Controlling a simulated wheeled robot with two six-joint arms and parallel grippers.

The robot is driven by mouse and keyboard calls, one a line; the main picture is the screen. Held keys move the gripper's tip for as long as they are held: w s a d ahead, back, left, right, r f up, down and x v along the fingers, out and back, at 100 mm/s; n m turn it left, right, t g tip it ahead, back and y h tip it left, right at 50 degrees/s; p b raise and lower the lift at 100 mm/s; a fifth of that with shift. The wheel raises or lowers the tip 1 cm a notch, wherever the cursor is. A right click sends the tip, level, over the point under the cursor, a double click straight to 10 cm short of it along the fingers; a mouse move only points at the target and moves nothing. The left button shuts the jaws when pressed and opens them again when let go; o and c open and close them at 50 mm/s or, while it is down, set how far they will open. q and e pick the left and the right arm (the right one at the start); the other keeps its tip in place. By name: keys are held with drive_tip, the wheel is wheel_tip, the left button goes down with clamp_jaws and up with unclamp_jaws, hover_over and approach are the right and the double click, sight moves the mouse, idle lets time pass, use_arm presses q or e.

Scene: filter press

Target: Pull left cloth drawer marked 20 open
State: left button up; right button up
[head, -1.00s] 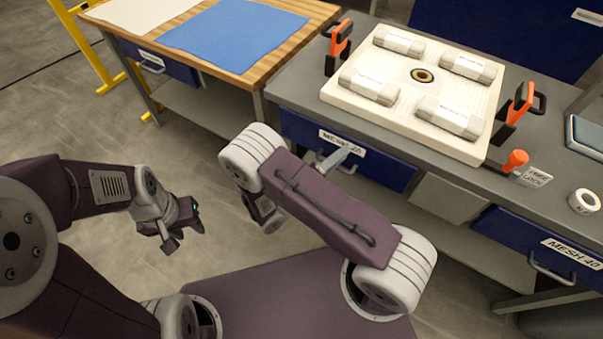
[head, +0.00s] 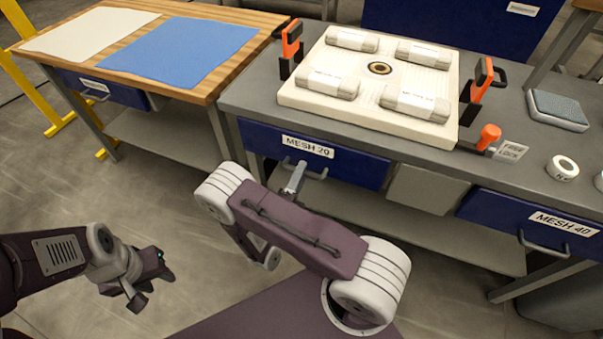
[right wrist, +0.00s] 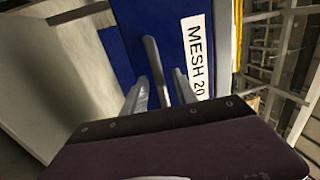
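The left cloth drawer (head: 345,172) is blue with a white MESH 20 label (head: 308,146). Its front looks level with the bench front. Its metal handle (head: 314,172) is below the label. My right gripper (head: 293,180) is at this handle. In the right wrist view, the handle bar (right wrist: 155,70) runs between the two fingers of my right gripper (right wrist: 160,92), which stand apart with a visible gap on one side. The label also shows there (right wrist: 195,58). My left gripper (head: 155,282) is open and empty, low at the left over the floor.
A second blue drawer, MESH 40 (head: 530,226), is at the right. On the grey bench (head: 250,90) stand a white filter plate (head: 365,124) with several rolled cloths, and orange clamps (head: 292,45). A wooden table (head: 205,90) with blue cloth (head: 180,55) is at the left.

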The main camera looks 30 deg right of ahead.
drive_tip(key=shift+w+d+r, duration=0.1)
drive_tip(key=shift+w+d, duration=0.15)
drive_tip(key=shift+d, duration=0.05)
drive_tip(key=shift+c, duration=0.3)
clamp_jaws()
idle(1.0)
